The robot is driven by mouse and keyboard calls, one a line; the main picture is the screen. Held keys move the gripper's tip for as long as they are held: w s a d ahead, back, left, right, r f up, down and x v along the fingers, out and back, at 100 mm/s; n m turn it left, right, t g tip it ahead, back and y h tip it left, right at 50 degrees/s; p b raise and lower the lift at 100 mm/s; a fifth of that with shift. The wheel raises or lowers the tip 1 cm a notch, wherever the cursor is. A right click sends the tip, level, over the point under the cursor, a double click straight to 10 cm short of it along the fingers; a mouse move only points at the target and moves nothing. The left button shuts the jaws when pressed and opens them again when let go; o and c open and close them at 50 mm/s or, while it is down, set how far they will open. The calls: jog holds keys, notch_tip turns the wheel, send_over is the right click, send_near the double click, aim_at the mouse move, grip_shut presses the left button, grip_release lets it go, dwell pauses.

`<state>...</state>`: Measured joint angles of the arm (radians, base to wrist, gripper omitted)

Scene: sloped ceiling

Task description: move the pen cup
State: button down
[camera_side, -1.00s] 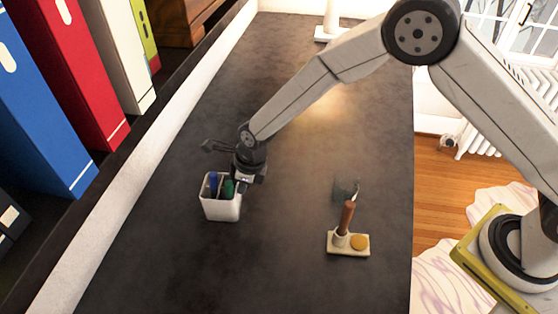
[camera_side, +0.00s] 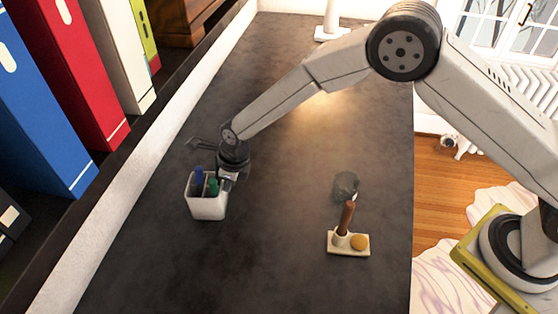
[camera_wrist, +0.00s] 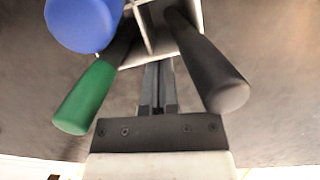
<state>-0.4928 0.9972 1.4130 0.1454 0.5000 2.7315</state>
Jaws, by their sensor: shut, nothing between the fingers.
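The pen cup (camera_side: 207,209) is a white, square, divided cup standing upright on the dark desktop, left of the middle in the side view. It holds a blue pen, a green pen and a dark one. In the wrist view the cup (camera_wrist: 185,42) shows at the top, with the pen ends toward the camera. My gripper (camera_side: 228,180) is low against the cup's back right side. In the wrist view its fingers (camera_wrist: 158,85) are together, pointing at the cup's wall, with nothing between them. They look to be touching the wall from outside; the exact contact is hidden.
A cream stand (camera_side: 348,245) with a brown upright handle and a yellow disc is to the right. A white lamp base (camera_side: 331,34) stands at the far end. Binders (camera_side: 85,80) line the left. The desktop between is clear.

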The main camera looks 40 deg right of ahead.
jog(key=shift+s+d, duration=1.25)
jog(key=v, duration=1)
jog(key=shift+s+d, duration=0.1)
jog(key=shift+d, duration=0.1)
jog(key=s+d+r+n+h, duration=0.1)
jog(key=s+d+n, duration=0.7)
jog(key=d+n, duration=0.3)
jog(key=s+d+r+n+h, duration=0.1)
jog(key=s+d+r+n, duration=0.1)
jog(key=s+d+n, duration=0.7)
jog(key=shift+s+d+r+n+t, duration=0.25)
jog(key=shift+d+n, duration=1.55)
jog(key=shift+n, duration=1.7)
